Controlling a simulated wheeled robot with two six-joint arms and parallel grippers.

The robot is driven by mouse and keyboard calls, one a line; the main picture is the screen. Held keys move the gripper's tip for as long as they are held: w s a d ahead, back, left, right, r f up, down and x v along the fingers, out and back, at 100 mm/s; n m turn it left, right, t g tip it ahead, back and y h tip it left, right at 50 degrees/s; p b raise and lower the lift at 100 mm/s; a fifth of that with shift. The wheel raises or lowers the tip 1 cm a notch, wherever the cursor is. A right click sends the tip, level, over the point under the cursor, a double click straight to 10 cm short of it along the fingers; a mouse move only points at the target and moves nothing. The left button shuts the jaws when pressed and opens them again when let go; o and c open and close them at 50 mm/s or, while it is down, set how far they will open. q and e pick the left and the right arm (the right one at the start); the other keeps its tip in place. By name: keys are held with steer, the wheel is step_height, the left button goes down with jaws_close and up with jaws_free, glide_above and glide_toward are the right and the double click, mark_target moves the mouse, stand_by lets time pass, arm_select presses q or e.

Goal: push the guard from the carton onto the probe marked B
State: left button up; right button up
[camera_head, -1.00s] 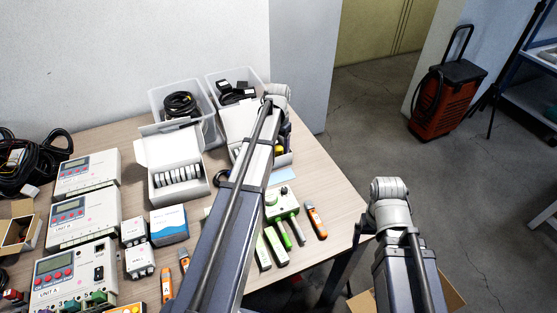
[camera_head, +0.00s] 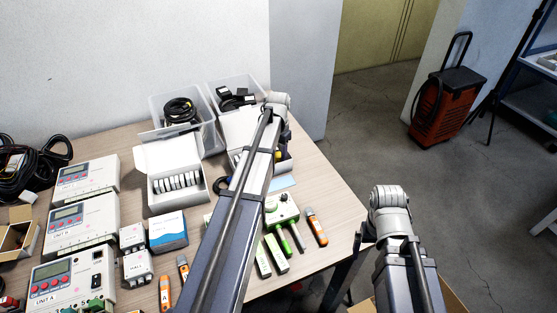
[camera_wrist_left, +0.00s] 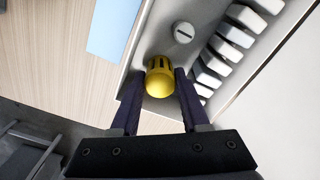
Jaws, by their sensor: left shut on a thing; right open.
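The yellow guard (camera_wrist_left: 160,78) is a small ribbed cap with dark slots, in the white carton in the left wrist view. My left gripper (camera_wrist_left: 160,74) is shut on it, a finger on each side. In the head view my left arm hides most of that carton (camera_head: 287,165) and the gripper. An orange and dark probe marked A (camera_head: 165,292) lies at the front. Another orange probe (camera_head: 183,268) lies beside it and a third orange probe (camera_head: 317,228) lies at the right; I cannot read their letters. My right gripper is out of view.
In the carton are white blocks (camera_wrist_left: 225,60) and a round slotted piece (camera_wrist_left: 183,32). Another open white box (camera_head: 175,182) stands to its left, with clear bins (camera_head: 155,112) behind. Green-ended tools and a green-and-white device (camera_head: 282,209) lie near the right edge.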

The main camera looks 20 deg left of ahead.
arm_select(q)
steer(key=shift+c, duration=0.4)
steer(key=shift+r+p, duration=2.5)
steer(key=shift+p, duration=0.05)
